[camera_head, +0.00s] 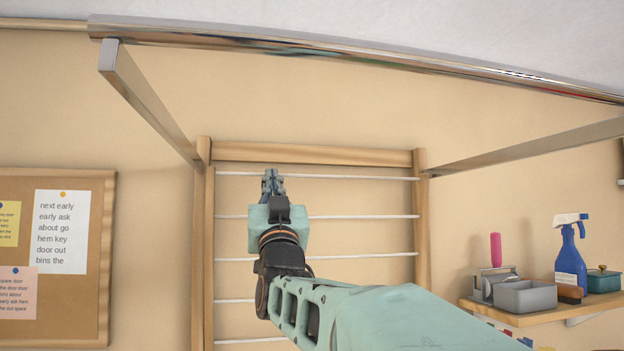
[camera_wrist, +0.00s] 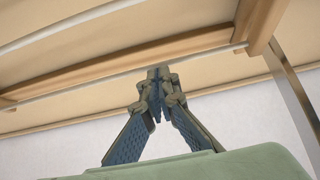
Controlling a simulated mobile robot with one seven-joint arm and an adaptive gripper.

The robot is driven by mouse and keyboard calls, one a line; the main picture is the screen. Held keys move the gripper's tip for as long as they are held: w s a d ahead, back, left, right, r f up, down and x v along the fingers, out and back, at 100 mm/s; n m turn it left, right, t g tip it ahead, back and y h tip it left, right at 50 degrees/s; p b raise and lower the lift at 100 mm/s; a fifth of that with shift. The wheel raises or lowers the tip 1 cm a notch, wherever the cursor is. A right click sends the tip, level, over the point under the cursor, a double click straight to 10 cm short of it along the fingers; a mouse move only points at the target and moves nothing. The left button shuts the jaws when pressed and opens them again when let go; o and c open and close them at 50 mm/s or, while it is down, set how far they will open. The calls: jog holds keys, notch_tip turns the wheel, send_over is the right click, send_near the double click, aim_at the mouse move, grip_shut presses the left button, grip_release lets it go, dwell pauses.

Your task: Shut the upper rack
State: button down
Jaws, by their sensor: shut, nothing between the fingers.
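A wooden rack frame (camera_head: 320,154) with several thin white rods stands in the middle of the head view, against or near the beige wall. Its wooden rail (camera_wrist: 125,68) also crosses the wrist view. A flat metal strut (camera_head: 148,100) on the left and another (camera_head: 530,146) on the right run from its upper corners towards a chrome bar (camera_head: 300,50). My gripper (camera_head: 270,176) is shut and empty, pointing up in front of the frame's upper left part. In the wrist view its fingertips (camera_wrist: 157,76) meet just below a white rod; contact is unclear. My arm hides part of the lower frame.
A cork board (camera_head: 103,270) with notes hangs at the left. A wooden shelf (camera_head: 560,313) at the right holds a grey bin (camera_head: 525,297), a blue spray bottle (camera_head: 570,255) and a green pot (camera_head: 604,281).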

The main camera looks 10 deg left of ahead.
jog(key=shift+g, duration=0.8)
jog(key=w+p, duration=0.1)
jog(key=w+a+p, duration=0.1)
jog(key=w, duration=0.1)
jog(key=w+r+p, duration=0.1)
jog(key=w, duration=0.1)
jog(key=shift+w+a+r, duration=0.1)
jog(key=shift+a, duration=0.2)
jog(key=shift+d, duration=0.1)
